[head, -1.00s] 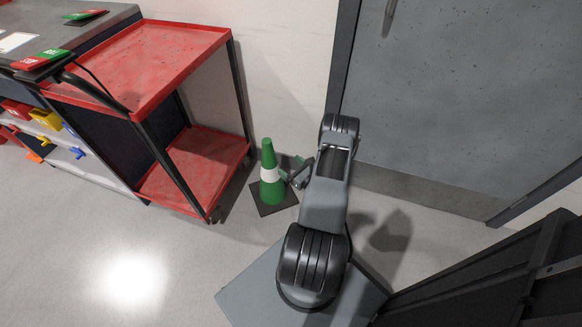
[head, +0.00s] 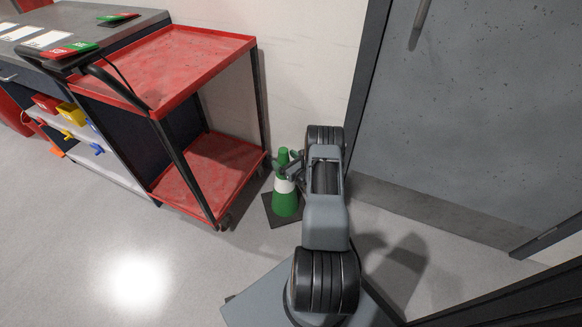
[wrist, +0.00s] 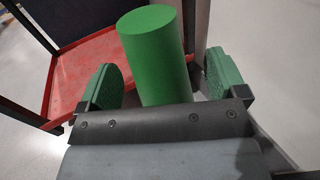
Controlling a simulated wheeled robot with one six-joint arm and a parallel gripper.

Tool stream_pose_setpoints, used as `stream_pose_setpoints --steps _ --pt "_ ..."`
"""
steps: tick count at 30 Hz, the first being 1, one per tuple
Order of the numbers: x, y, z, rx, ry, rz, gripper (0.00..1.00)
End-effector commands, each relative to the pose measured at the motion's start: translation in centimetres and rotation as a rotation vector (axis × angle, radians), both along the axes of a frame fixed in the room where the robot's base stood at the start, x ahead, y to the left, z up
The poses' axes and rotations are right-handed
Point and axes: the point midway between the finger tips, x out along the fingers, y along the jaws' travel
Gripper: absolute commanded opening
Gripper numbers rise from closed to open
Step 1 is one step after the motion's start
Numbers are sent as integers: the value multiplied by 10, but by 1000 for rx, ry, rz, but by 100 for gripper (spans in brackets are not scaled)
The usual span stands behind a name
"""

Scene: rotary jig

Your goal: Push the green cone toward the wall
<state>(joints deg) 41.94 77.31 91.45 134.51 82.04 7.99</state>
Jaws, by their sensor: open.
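The green cone (head: 285,203) with a white band stands upright on its dark square base on the floor, between the red cart and the door. Its upper part is partly hidden by my gripper (head: 286,163) in the head view. In the wrist view the green cone (wrist: 155,55) rises between the two green finger pads of my open gripper (wrist: 163,88). The pads stand apart on either side of it, and I cannot tell whether either touches it. The white wall (head: 310,65) is behind the cone.
A red two-shelf cart (head: 205,175) stands close left of the cone. A grey door (head: 465,120) is to the right. A workbench (head: 110,25) with coloured bins is at the far left. Open floor (head: 130,235) lies at the front left.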

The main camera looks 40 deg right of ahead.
Motion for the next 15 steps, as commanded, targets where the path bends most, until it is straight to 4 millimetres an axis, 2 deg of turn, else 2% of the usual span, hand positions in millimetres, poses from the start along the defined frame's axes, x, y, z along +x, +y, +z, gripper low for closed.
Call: stream_pose_setpoints --steps 6,15 --pt "10 1 0 0 -1 1 90" --pt "11 1 1 0 0 0 90"
